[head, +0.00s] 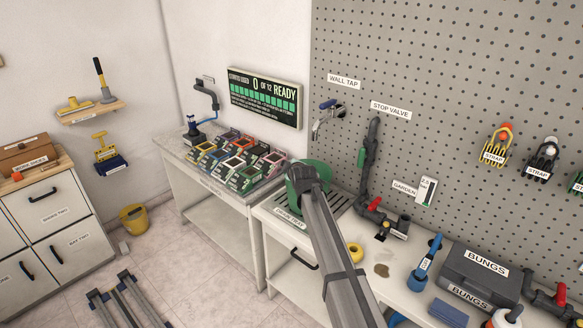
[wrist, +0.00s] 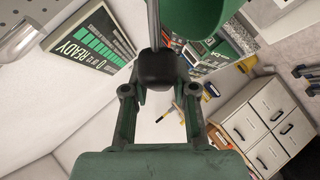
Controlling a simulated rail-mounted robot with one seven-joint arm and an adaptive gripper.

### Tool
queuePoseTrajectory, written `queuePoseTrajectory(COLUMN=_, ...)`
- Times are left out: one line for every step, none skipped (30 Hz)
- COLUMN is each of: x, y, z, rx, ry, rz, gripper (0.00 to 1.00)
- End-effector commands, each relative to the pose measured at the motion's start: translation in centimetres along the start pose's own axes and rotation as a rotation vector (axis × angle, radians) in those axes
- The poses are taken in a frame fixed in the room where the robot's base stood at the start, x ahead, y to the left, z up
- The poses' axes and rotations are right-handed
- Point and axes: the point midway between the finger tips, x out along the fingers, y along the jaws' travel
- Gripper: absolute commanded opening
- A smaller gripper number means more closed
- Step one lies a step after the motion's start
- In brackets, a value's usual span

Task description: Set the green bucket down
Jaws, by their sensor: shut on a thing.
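The green bucket (head: 296,197) is in the head view at the counter's left part, over or on the slotted drain grate (head: 337,204). I cannot tell whether its base touches the grate. My gripper (head: 309,176) covers part of it from the front. In the wrist view the bucket's green wall (wrist: 196,16) fills the top, beyond the fingers. My gripper (wrist: 157,78) is shut on the bucket's dark handle grip, with a thin rod leading up from it. The bucket's inside and base are hidden.
A wall tap (head: 326,118) and a black stop-valve pipe (head: 368,155) stand behind and right. A rack of coloured cases (head: 238,160) is on the left bench. A yellow ring (head: 355,252) and a bungs box (head: 480,275) are on the counter. A yellow bucket (head: 133,218) stands on the floor.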

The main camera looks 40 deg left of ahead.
Motion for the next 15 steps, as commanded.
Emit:
queuePoseTrajectory(x=-0.02, y=0.07, z=-0.03, rx=-0.001, ry=0.001, rz=0.002, gripper=0.0)
queuePoseTrajectory(x=-0.01, y=0.06, z=-0.03, rx=-0.001, ry=0.001, rz=0.002, gripper=0.0)
queuePoseTrajectory(x=0.01, y=0.02, z=0.0, rx=-0.001, ry=0.001, rz=0.002, gripper=0.0)
queuePoseTrajectory(x=0.05, y=-0.06, z=0.04, rx=-0.001, ry=0.001, rz=0.001, gripper=0.0)
queuePoseTrajectory(x=0.1, y=-0.14, z=0.08, rx=-0.001, ry=0.001, rz=0.001, gripper=0.0)
queuePoseTrajectory(x=0.14, y=-0.25, z=0.14, rx=0.0, ry=0.0, rz=0.0, gripper=0.3)
queuePoseTrajectory(x=0.1, y=-0.18, z=0.1, rx=0.0, ry=0.0, rz=0.0, gripper=0.41)
queuePoseTrajectory(x=0.09, y=-0.17, z=0.09, rx=0.0, ry=0.0, rz=0.0, gripper=0.51)
queuePoseTrajectory(x=0.09, y=-0.17, z=0.09, rx=0.0, ry=0.0, rz=0.0, gripper=0.52)
queuePoseTrajectory(x=0.09, y=-0.16, z=0.09, rx=0.0, ry=0.0, rz=0.0, gripper=0.52)
queuePoseTrajectory(x=0.09, y=-0.16, z=0.09, rx=0.0, ry=0.0, rz=0.0, gripper=0.52)
queuePoseTrajectory(x=0.09, y=-0.16, z=0.09, rx=0.0, ry=0.0, rz=0.0, gripper=0.52)
queuePoseTrajectory(x=0.09, y=-0.16, z=0.09, rx=0.0, ry=0.0, rz=0.0, gripper=0.52)
queuePoseTrajectory(x=0.09, y=-0.16, z=0.09, rx=0.0, ry=0.0, rz=0.0, gripper=0.52)
queuePoseTrajectory(x=0.08, y=-0.15, z=0.08, rx=0.0, ry=0.0, rz=0.0, gripper=0.52)
